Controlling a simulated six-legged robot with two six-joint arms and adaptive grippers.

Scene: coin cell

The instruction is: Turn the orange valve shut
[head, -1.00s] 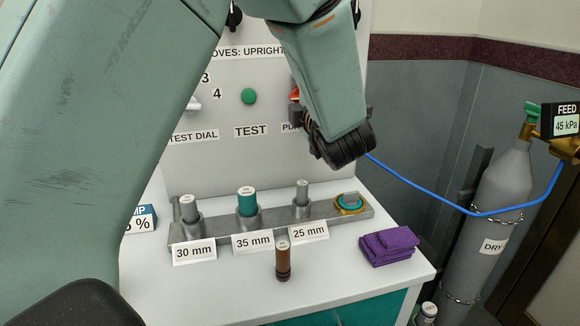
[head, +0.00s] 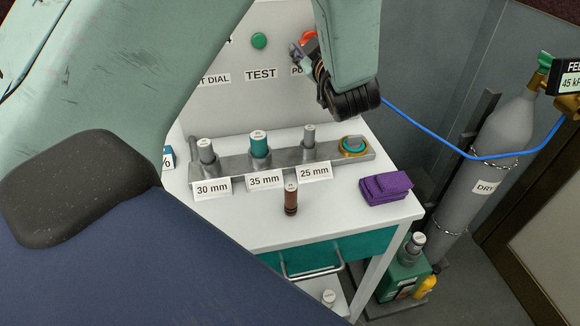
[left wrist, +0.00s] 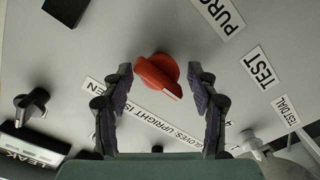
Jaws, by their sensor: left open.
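The orange valve knob (left wrist: 157,73) is on the grey panel, near a partly cut-off label reading PURG. In the left wrist view it sits between and beyond my two fingertips, with a gap on each side. In the head view only part of the orange knob (head: 309,41) shows beside my left gripper (head: 303,58), at the panel's right side. My left gripper is open with dark purple finger pads (left wrist: 160,92) and holds nothing. Whether its tips reach around the knob is hard to tell. My right gripper is not in view.
A holder (head: 233,168) with several cylinders stands on the white bench (head: 250,228) below. A blue hose (head: 440,138) runs right to a grey gas cylinder (head: 490,150). Other knobs (left wrist: 30,108) flank the valve.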

